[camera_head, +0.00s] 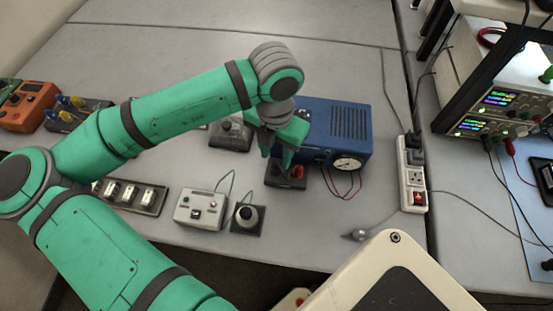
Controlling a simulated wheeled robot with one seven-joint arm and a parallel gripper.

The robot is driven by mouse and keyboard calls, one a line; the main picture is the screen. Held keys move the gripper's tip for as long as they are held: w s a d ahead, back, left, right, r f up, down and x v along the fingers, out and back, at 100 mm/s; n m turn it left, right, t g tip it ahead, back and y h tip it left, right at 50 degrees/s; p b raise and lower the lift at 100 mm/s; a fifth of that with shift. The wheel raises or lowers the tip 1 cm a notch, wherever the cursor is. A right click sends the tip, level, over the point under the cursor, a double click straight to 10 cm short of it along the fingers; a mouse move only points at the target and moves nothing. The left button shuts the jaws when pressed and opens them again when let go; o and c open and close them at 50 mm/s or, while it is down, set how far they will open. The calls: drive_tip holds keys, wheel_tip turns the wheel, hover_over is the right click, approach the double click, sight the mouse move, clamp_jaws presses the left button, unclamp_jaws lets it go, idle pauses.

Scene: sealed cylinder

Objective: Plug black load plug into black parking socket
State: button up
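My gripper (277,156) points down over a small dark block (285,179) with red on its top, in front of the blue instrument box. Two green fingertips show close above the block. Whether a plug is between them is too small to tell. The black load plug and the black parking socket cannot be singled out clearly; the gripper may hide part of them. A red lead and a black lead (352,188) hang in a loop at the front of the blue box (338,130), which has a round white gauge.
A grey box with a switch (201,209) and a round black knob on a plate (247,216) stand left of the block. A power strip (412,175) lies right. A dark box (231,134) stands behind. Bare table (300,235) lies in front.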

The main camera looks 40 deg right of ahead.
wheel_tip(320, 180, up, 5)
drive_tip(key=shift+r, duration=0.1)
drive_tip(key=shift+s+r, duration=0.1)
drive_tip(key=shift+r, duration=0.25)
idle(0.5)
